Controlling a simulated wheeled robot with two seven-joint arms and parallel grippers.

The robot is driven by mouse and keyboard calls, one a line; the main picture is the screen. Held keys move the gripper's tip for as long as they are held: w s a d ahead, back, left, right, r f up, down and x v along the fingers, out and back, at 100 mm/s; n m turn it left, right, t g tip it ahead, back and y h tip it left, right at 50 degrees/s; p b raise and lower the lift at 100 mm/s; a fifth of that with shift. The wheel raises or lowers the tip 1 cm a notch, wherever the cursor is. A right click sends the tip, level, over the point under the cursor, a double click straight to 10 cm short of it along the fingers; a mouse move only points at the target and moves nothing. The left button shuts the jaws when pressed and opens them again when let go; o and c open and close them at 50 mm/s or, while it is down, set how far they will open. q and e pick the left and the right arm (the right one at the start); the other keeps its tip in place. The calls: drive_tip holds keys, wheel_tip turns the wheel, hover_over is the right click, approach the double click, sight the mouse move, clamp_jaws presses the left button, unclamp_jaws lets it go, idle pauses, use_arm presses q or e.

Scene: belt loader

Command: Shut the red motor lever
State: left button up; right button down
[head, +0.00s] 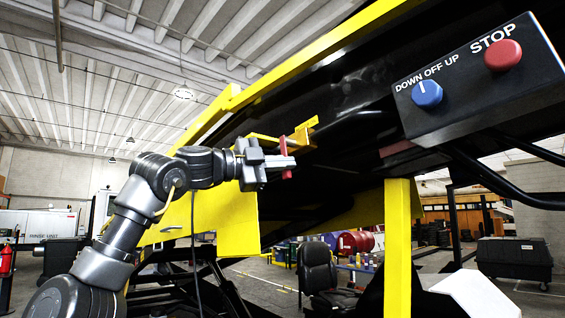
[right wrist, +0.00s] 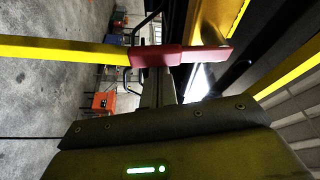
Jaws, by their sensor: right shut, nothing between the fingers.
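The red motor lever (head: 284,147) stands roughly upright beside a yellow bracket on the dark side of the loader. In the right wrist view the red lever (right wrist: 180,56) lies across the picture, just beyond my fingertips. My right gripper (head: 288,162) is at the lever, its fingers crossing it at mid-height in the head view. Its fingers (right wrist: 158,85) are closed together with nothing between them. They look very close to the lever; I cannot tell whether they touch it. My left gripper is not in view.
A black control box with a blue knob (head: 427,94) and a red stop button (head: 503,55) is at upper right. A yellow post (head: 397,245) stands below it. Yellow rails and panels surround the lever. A black chair (head: 317,270) stands on the floor behind.

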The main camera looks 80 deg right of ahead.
drive_tip(key=shift+a, duration=0.1)
idle(0.3)
drive_tip(key=w+a+b, duration=0.3)
drive_tip(key=w+a, duration=0.2)
drive_tip(key=a, duration=0.2)
drive_tip(key=shift+w+a+b, duration=0.15)
drive_tip(key=shift+w+b, duration=0.15)
drive_tip(key=shift+w, duration=0.05)
drive_tip(key=shift+w, duration=0.2)
drive_tip(key=shift+s, duration=0.15)
